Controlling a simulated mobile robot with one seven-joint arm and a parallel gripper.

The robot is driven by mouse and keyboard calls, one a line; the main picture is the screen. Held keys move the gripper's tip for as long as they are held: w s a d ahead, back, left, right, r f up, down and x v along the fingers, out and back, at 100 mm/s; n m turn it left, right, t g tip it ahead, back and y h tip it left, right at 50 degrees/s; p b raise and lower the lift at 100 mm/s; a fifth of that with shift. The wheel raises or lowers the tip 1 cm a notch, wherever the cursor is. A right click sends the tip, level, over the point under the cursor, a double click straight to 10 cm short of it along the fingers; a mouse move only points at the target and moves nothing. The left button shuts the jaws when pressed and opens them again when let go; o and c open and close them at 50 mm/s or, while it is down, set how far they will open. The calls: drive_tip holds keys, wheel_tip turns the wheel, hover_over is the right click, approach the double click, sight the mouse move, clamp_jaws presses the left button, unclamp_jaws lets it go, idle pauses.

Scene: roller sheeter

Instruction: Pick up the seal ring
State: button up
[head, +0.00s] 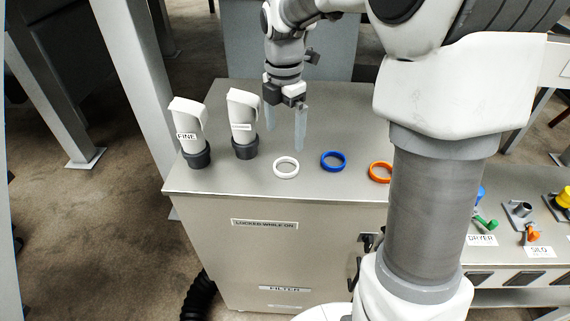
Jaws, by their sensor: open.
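Three rings lie in a row on the grey metal cabinet top (225,183): a white ring (277,172), a blue ring (334,168) and an orange ring (372,175). I cannot tell which of them is the seal ring. The orange ring is partly hidden behind my arm. My gripper (285,139) points down with its two pale fingers apart and nothing between them. It appears above the cabinet top, a little behind the white ring, and apart from it.
Two white elbow pipes with dark collars stand left of the rings, one marked FINE (187,120) and another (242,115) close to my gripper. Coloured valves (486,223) sit on a lower panel at the right. The cabinet top's front left is clear.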

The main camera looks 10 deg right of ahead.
sight(287, 169)
wheel_tip(287, 169, down, 4)
drive_tip(key=shift+r, duration=0.2)
drive_tip(key=shift+s+d+f, duration=0.1)
drive_tip(key=shift+f, duration=1.3)
drive_tip(key=shift+s+d+f, duration=0.1)
drive_tip(key=shift+f, duration=1.25)
drive_tip(key=shift+c, duration=0.2)
drive_tip(key=c, duration=1.2)
drive_tip(key=shift+r, duration=0.1)
drive_tip(key=shift+r, duration=0.4)
drive_tip(key=r, duration=0.2)
drive_tip(key=d+r, duration=0.1)
drive_tip(key=shift+w+r, duration=0.2)
drive_tip(key=shift+r, duration=0.2)
drive_tip(key=w+d+r, duration=0.3)
drive_tip(key=d+r, duration=0.3)
drive_tip(key=d, duration=0.4)
drive_tip(key=shift+w+r, duration=0.15)
